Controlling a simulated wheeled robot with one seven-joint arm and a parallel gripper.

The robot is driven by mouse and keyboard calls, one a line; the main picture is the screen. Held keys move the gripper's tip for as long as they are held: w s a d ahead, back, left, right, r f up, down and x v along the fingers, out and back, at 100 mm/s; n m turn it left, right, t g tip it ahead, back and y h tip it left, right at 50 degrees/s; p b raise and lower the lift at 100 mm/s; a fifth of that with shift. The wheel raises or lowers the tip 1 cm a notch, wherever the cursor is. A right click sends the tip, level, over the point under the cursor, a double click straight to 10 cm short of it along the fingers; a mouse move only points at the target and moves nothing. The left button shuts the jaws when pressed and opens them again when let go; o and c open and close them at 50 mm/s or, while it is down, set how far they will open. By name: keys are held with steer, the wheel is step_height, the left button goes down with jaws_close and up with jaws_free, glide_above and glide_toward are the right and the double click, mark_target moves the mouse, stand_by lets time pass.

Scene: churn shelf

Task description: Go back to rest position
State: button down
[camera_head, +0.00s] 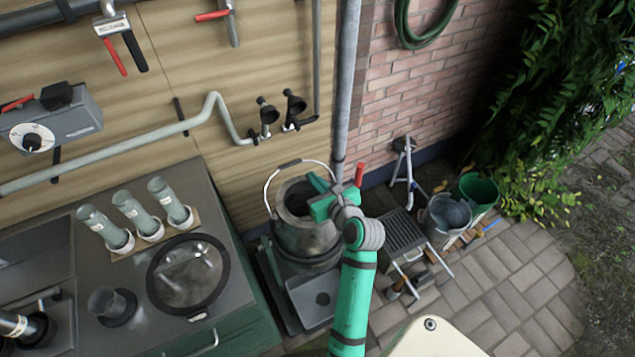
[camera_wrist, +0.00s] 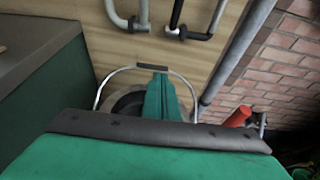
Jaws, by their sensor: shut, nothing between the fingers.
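My gripper (camera_head: 318,192) is green and shut, with nothing between its fingers. In the head view it is over the mouth of a grey metal churn (camera_head: 302,243). In the wrist view the shut gripper (camera_wrist: 162,97) covers part of the churn's dark opening. The churn's raised wire handle (camera_head: 268,190) arches behind the gripper, and it also shows in the wrist view (camera_wrist: 99,90). I cannot tell whether the gripper touches the churn. My green arm hides part of the churn's right side.
The counter (camera_head: 225,240) at left holds several glass tubes and a round black-rimmed lid (camera_head: 187,275). A grey vertical pipe (camera_head: 346,80) stands close behind my arm. Two black-handled taps are on the wooden wall. A slatted stool (camera_head: 405,234) and buckets (camera_head: 478,190) stand at right; paving beyond is open.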

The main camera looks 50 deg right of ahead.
steer(key=shift+v, duration=1.25)
steer(key=shift+d+r, duration=0.1)
steer(key=shift+d, duration=0.05)
steer(key=s+a+f+n, duration=0.4)
steer(key=a+f+n, duration=0.2)
steer(key=a+n, duration=0.35)
steer(key=s+a+f+n, duration=0.5)
steer(key=a+n, duration=0.3)
steer(key=a, duration=0.3)
steer(key=s+a+r+n+t+y, duration=0.1)
steer(key=s+a+r+n, duration=0.3)
steer(key=s+a+n, duration=0.4)
steer(key=s+a+r+n+y, duration=0.3)
steer(key=s+a+n, duration=0.5)
steer(key=a+n, duration=0.3)
steer(key=shift+s+r+n+t, duration=0.25)
steer(key=shift+r+n+t, duration=0.2)
steer(key=shift+n, duration=1.1)
